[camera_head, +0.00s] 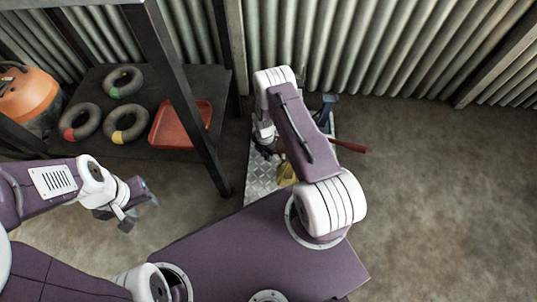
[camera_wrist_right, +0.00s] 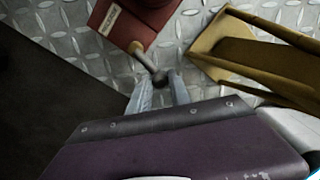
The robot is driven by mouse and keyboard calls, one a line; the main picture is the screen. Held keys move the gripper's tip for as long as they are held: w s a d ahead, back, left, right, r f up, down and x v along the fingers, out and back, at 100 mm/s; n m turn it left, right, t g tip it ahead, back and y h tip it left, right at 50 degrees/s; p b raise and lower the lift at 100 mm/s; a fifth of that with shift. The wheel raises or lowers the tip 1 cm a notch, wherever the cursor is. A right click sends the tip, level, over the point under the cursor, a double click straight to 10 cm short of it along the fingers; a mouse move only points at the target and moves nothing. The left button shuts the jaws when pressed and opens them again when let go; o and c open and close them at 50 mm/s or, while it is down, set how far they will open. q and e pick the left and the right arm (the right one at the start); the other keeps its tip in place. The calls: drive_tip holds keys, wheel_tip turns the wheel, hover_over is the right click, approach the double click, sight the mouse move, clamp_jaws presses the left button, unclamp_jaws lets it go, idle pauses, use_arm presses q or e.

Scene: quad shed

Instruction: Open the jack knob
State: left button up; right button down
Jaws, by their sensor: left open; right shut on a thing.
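The jack knob (camera_wrist_right: 160,77) is a small dark knob at the end of a short shaft on the red jack body (camera_wrist_right: 130,18), in the right wrist view. My right gripper (camera_wrist_right: 160,86) is shut on the knob, one pale fingertip on each side. In the head view my right gripper (camera_head: 266,143) is low over the metal plate, and my own arm hides the jack and knob. My left gripper (camera_head: 138,208) is open and empty in the air at the left, far from the jack.
A yellow stand (camera_wrist_right: 222,36) is close right of the knob on the diamond plate (camera_head: 262,181). A red bar (camera_head: 349,146) and a blue item (camera_head: 328,104) show beyond my arm. A shelf at left holds several dark rings (camera_head: 127,137) and a red tray (camera_head: 165,142). The floor at right is clear.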

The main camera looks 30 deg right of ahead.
drive_tip(key=m, duration=0.2)
drive_tip(key=w+a+m, duration=0.1)
drive_tip(key=shift+w+m, duration=0.2)
drive_tip(key=shift+m, duration=0.2)
drive_tip(key=m, duration=0.1)
drive_tip(key=w+m, duration=0.1)
drive_tip(key=m, duration=0.1)
drive_tip(key=shift+w+a+m, duration=0.25)
drive_tip(key=shift+w+m, duration=0.05)
drive_tip(key=w+m, duration=0.1)
drive_tip(key=m, duration=0.1)
drive_tip(key=w+m+b, duration=0.1)
drive_tip(key=m, duration=0.1)
drive_tip(key=shift+d+y, duration=0.1)
drive_tip(key=shift+y, duration=0.2)
drive_tip(key=shift+w+d+m+b, duration=0.15)
drive_tip(key=shift+w+m+b, duration=0.2)
drive_tip(key=shift+m, duration=0.7)
drive_tip(key=shift+w+d+m+b, duration=0.15)
drive_tip(key=shift+w+m, duration=0.25)
drive_tip(key=shift+m, duration=0.65)
drive_tip(key=c, duration=1.2)
unclamp_jaws()
drive_tip(key=shift+w, duration=0.1)
